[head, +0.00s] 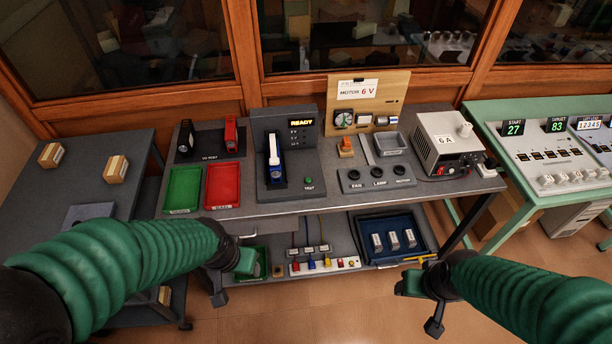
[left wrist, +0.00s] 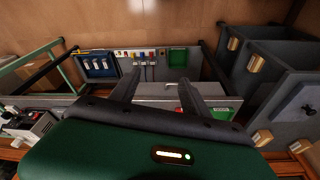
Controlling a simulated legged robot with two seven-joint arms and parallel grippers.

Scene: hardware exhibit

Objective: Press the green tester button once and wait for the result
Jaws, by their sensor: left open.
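The tester (head: 262,125) is a dark grey unit on the workbench, with a lit yellow READY display (head: 301,123). A blue and white piece (head: 275,158) stands upright in its slot. The small round green button (head: 308,180) sits on the tester's base at right, above a TEST label. My left gripper (head: 232,278) is below the bench's front edge, apart from the button. In the left wrist view its two dark fingers (left wrist: 162,84) are spread with nothing between them. My right gripper (head: 424,300) hangs low at the right, away from the tester; its finger gap is unclear.
A green tray (head: 183,189) and a red tray (head: 222,186) lie left of the tester. A switch panel (head: 377,180) and a grey power supply (head: 447,142) stand to its right. A lower shelf holds a blue tray (head: 372,222). The space above the green button looks clear.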

